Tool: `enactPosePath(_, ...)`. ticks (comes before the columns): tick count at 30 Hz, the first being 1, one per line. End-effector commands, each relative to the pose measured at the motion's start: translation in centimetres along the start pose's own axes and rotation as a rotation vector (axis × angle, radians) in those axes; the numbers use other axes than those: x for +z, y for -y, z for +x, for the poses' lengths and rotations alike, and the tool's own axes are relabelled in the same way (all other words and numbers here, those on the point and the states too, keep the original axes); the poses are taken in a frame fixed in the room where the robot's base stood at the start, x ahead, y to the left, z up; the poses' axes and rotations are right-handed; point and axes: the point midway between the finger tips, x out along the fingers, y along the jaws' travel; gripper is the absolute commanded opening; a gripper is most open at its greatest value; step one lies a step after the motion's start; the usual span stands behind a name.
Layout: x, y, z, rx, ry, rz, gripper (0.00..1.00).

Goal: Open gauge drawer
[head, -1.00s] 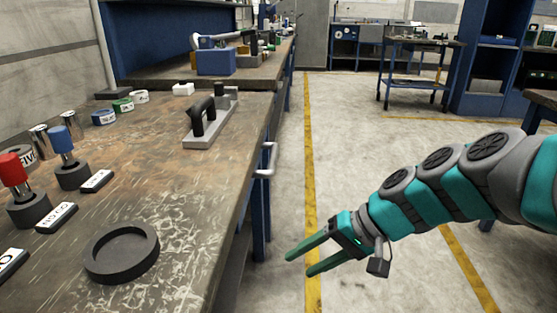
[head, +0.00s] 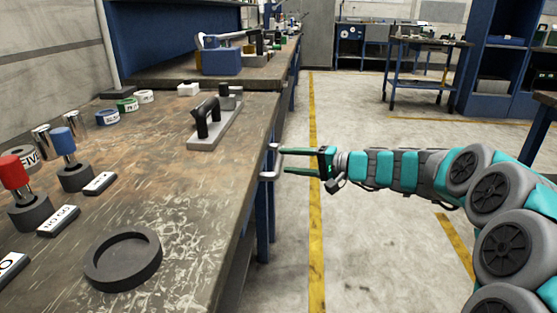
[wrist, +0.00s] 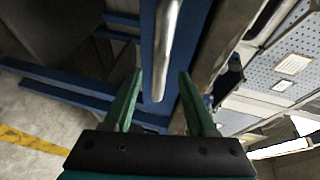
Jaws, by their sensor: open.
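The metal drawer handle (head: 271,163) stands out from the front edge of the workbench in the head view. In the wrist view the handle (wrist: 164,50) is a silver bar that ends between the two fingertips. My gripper (head: 282,161) is open, with its green fingers pointing left at the bench front, right at the handle. In the wrist view my gripper (wrist: 157,90) has one finger on each side of the bar, with gaps showing. I cannot tell whether either finger touches it. The drawer front is mostly hidden below the bench edge.
The bench top (head: 180,190) holds a black round dish (head: 122,262), a red-topped gauge (head: 15,173), a blue-topped gauge (head: 66,145) and a block with a black handle (head: 208,118). Open floor (head: 350,250) lies right of the bench.

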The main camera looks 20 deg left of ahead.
Motion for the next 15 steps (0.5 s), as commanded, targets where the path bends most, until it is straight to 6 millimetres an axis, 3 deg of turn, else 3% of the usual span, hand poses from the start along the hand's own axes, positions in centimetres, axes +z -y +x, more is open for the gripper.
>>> enactPosePath(6,0.0,-0.2,3.0,0.003,0.000,0.003,0.57)
enactPosePath(15,0.0,-0.1,4.1,0.002,-0.001,0.002,0.57)
